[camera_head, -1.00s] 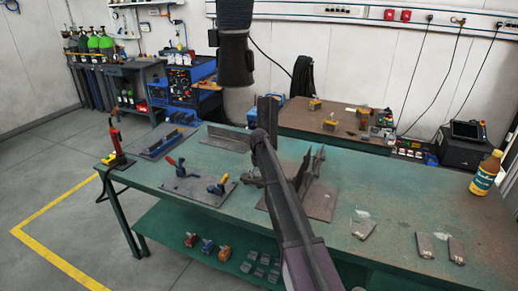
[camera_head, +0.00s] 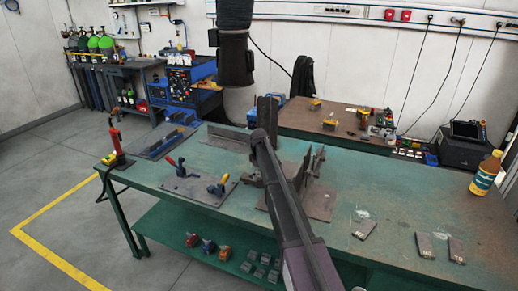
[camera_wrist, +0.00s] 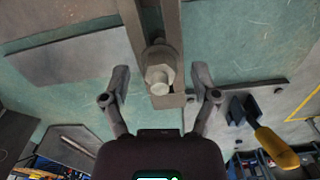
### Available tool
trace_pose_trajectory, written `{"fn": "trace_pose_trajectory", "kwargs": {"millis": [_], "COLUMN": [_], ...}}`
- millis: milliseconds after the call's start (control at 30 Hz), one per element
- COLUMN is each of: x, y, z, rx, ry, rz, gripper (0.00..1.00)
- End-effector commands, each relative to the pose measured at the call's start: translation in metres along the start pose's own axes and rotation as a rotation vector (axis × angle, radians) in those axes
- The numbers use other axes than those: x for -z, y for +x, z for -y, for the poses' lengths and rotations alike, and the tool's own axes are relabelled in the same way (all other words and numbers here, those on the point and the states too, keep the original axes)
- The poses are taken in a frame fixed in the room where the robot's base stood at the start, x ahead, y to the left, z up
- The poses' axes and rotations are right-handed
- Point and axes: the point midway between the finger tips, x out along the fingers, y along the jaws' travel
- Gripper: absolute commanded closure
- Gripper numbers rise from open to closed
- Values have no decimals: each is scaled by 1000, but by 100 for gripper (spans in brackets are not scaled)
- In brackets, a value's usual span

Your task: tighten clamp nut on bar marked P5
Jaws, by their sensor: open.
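In the wrist view, a pale hex clamp nut (camera_wrist: 160,77) sits on a bolt through a grey metal bar (camera_wrist: 168,20). The bar runs from the top edge of that view to just past the nut. My gripper (camera_wrist: 162,78) is open, with one finger on each side of the nut and bar. Gaps show between both fingers and the nut, and nothing is held. No P5 mark is readable. In the head view my arm hides the gripper and the nut, in front of a steel fixture (camera_head: 315,200) on the green table (camera_head: 385,190).
Several small marked plates lie at the right, including one here (camera_head: 425,246). A bottle (camera_head: 486,173) stands at the right edge. In the wrist view, a yellow-handled clamp (camera_wrist: 275,147) is close by at right.

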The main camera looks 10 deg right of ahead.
Motion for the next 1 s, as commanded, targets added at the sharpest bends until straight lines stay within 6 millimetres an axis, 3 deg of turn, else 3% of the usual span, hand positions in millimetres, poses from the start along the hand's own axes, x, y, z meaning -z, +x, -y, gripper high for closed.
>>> {"fn": "trace_pose_trajectory", "kwargs": {"millis": [1000], "x": [0], "y": [0], "z": [0], "rx": [0], "ry": [-678], "rz": [0], "gripper": [22]}}
